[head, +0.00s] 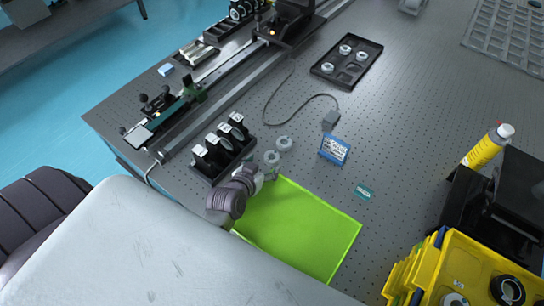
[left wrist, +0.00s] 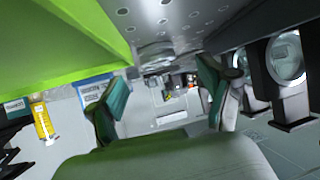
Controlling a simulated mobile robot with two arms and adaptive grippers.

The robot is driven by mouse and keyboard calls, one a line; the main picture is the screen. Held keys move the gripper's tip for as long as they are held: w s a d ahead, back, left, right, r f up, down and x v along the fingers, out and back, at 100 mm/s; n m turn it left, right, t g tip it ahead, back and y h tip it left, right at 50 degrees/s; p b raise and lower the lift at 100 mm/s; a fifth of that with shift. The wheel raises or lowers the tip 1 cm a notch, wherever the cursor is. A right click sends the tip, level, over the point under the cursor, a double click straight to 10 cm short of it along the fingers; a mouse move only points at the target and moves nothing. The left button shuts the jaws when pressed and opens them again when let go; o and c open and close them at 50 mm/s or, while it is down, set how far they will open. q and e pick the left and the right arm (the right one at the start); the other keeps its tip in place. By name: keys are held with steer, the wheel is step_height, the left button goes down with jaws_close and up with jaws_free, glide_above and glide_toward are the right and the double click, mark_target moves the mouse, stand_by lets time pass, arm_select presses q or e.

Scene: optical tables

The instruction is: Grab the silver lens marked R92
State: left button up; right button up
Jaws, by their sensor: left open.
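Two silver round lenses stand close together on the optical table: a nearer lens (head: 272,157) and a farther lens (head: 285,142). I cannot read a marking R92 on either. My left gripper (head: 262,175) is open and low over the table, just short of the nearer lens. In the left wrist view, its green-padded fingers (left wrist: 165,98) are apart with nothing held between them. A silver shape (left wrist: 155,55) shows beyond them, partly cut by the green sheet. More silver lenses (head: 345,49) lie in a black tray (head: 328,70). My right gripper is not in view.
A black rack of upright lenses (head: 222,146) stands left of the gripper; one rack lens (left wrist: 285,58) shows close in the wrist view. A bright green tray (head: 300,225) lies in front. A blue-white box (head: 334,149), a yellow bottle (head: 487,147) and yellow bins (head: 450,255) are right.

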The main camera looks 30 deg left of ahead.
mark_target(271, 157)
arm_select(q)
steer(key=p+x, duration=0.1)
steer(key=x, duration=0.3)
steer(key=shift+w+d, duration=0.15)
steer(key=shift+w, duration=0.15)
steer(key=shift+w+f, duration=0.15)
steer(key=shift+w, duration=0.05)
steer(key=shift+s, duration=0.1)
steer(key=shift+c, duration=1.9)
steer(key=c, duration=0.9)
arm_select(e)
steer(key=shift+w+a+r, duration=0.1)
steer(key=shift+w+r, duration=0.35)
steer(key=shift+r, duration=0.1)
arm_select(q)
steer(key=shift+o, duration=0.2)
